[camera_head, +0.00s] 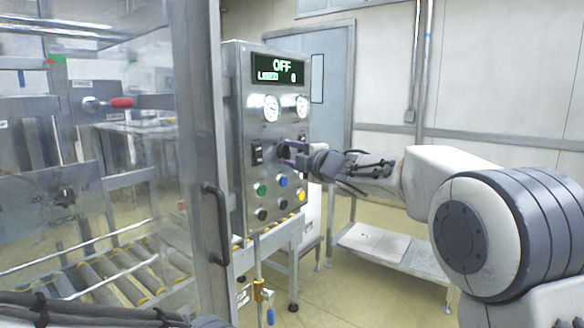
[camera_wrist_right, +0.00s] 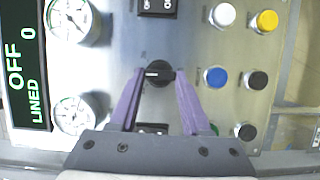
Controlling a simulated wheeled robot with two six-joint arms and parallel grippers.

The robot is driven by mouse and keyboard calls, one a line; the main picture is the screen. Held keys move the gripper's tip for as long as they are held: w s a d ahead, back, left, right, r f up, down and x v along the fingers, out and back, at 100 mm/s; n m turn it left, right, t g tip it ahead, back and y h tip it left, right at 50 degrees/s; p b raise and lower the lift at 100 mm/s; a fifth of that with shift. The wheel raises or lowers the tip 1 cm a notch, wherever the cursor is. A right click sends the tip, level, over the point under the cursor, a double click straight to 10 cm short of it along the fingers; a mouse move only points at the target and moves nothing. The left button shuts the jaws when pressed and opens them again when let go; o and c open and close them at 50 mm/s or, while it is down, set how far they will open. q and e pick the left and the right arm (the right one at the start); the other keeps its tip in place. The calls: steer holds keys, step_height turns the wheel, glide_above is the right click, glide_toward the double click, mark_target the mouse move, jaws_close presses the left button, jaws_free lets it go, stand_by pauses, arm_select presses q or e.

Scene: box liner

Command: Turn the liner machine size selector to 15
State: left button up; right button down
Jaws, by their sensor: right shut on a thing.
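The size selector is a black rotary knob (camera_wrist_right: 158,73) on the metal control panel (camera_head: 246,200). Its white mark points left in the right wrist view. My right gripper (camera_wrist_right: 160,76) has its two purple fingers on either side of the knob and is shut on it. In the head view the right gripper (camera_head: 291,152) reaches the panel from the right and partly hides the knob. The panel display (camera_head: 278,69) reads OFF and LINED 0. The numbers around the knob are too small to read. My left gripper is not in view.
Two gauges (camera_head: 271,108) sit above the knob. A black rocker switch (camera_head: 257,154) is left of it. Several buttons, including blue (camera_head: 283,181) and green (camera_head: 262,190), lie below. A clear door with a handle (camera_head: 214,225) stands at left.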

steer(key=shift+f, duration=0.1)
stand_by(0.4)
steer(key=shift+c, duration=1.8)
jaws_free()
steer(key=b+v, duration=0.1)
steer(key=v, duration=0.9)
steer(key=shift+s+b, duration=0.25)
steer(key=shift+b, duration=0.15)
steer(key=shift+d, duration=0.1)
